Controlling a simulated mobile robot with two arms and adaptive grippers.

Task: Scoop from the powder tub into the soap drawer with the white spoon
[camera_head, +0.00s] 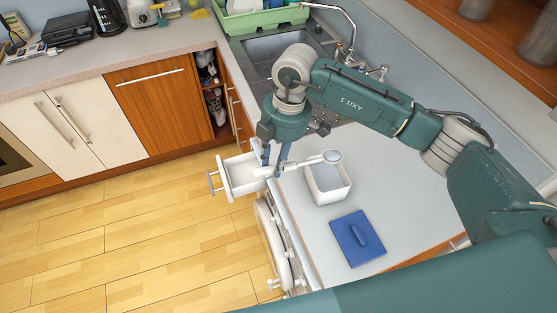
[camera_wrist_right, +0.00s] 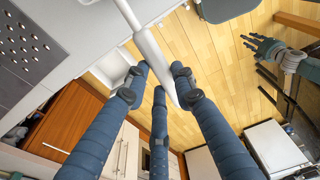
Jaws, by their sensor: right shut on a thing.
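My right gripper (camera_head: 273,172) is shut on the white spoon's handle (camera_head: 292,166), above the worktop's left edge beside the open white soap drawer (camera_head: 248,184). The spoon's bowl (camera_head: 333,156) points right and shows over the far rim of the square white powder tub (camera_head: 328,197). What the bowl holds is too small to tell. The tub is open, with a pale grey-white inside. In the wrist view the white handle (camera_wrist_right: 158,62) runs between the dark blue fingers; its bowl is out of frame. My left gripper (camera_wrist_right: 263,47) shows there at upper right, fingers spread, empty.
A blue lid (camera_head: 350,248) with a raised handle lies on the worktop (camera_head: 410,210) in front of the tub. Behind are the sink (camera_head: 262,48), a tap (camera_head: 345,35) and a green dish rack (camera_head: 262,20). The wooden floor (camera_head: 130,240) at left is clear.

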